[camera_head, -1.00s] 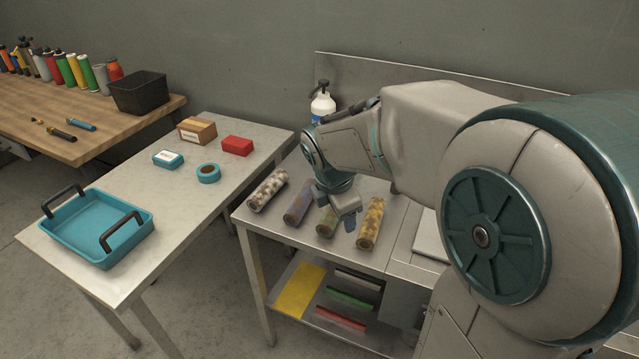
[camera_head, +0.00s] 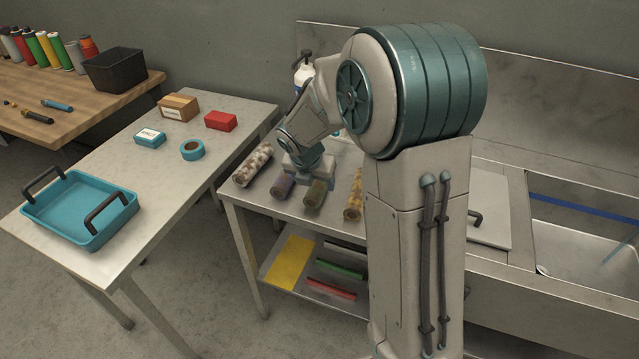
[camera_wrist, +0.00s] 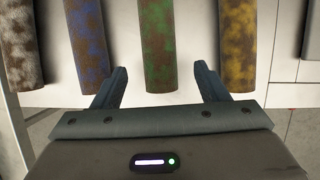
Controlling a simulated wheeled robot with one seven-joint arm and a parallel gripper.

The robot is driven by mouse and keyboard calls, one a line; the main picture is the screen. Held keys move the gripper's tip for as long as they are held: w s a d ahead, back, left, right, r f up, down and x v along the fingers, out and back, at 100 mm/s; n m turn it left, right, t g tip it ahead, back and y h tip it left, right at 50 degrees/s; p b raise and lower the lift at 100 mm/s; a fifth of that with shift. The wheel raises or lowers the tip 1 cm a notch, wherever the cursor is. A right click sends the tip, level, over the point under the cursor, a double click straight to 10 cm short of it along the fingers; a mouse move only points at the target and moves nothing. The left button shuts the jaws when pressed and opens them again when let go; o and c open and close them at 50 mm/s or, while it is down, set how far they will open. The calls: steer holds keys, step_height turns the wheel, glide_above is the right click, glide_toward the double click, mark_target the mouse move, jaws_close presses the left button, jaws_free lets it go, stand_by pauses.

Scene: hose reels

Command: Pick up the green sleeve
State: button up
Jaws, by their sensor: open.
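The green sleeve (camera_head: 316,191) is a brown tube with green patches lying on the metal table. In the wrist view the green sleeve (camera_wrist: 158,50) stands between and beyond the fingertips, its near end just short of my gripper. My gripper (camera_wrist: 160,80) is open and empty, one finger on each side of the sleeve's line. In the head view my gripper (camera_head: 303,180) hangs over the sleeves, partly covering the blue and green ones; its fingertips are hard to make out there.
A blue-patched sleeve (camera_wrist: 88,40) lies close on the left, then a white-patched sleeve (camera_wrist: 18,45). A yellow-patched sleeve (camera_wrist: 238,45) lies on the right. A spray bottle (camera_head: 302,75) stands behind. A sink (camera_head: 580,230) is at right and a teal tray (camera_head: 125,222) at left.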

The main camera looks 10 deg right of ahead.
mark_target(317, 184)
steer(key=shift+w+x, duration=0.2)
steer(key=shift+x, duration=1.2)
steer(key=shift+w+x, duration=0.2)
steer(key=shift+x, duration=1.25)
steer(key=shift+d+r, duration=0.1)
steer(key=shift+r, duration=0.15)
steer(key=c, duration=1.1)
